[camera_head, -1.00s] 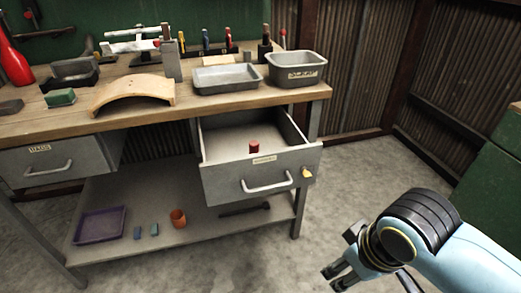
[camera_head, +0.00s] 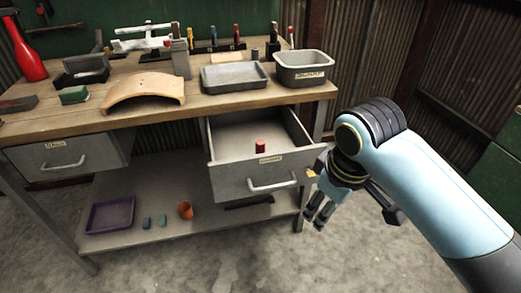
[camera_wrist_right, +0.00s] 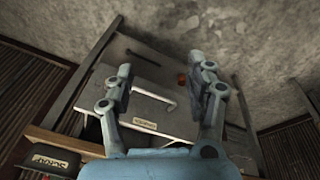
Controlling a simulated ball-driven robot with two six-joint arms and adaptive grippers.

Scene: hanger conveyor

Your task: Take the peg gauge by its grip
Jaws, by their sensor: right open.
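A short red upright cylinder (camera_head: 260,146) stands inside the open drawer (camera_head: 262,182) under the bench; it may be the peg gauge's grip, but I cannot tell for sure. My right gripper (camera_head: 314,218) is open and empty. It hangs pointing down in front of the drawer's right end, to the right of and lower in the picture than the red cylinder. In the right wrist view, the open fingers (camera_wrist_right: 161,68) frame the drawer front and its handle (camera_wrist_right: 150,90), with nothing between them. My left gripper is out of view.
The wooden bench top holds a shallow tray (camera_head: 234,77), a labelled bin (camera_head: 303,69) and a curved wooden piece (camera_head: 143,91). An orange cup (camera_head: 185,210) and a purple tray (camera_head: 110,215) are on the lower shelf. Floor is clear in front.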

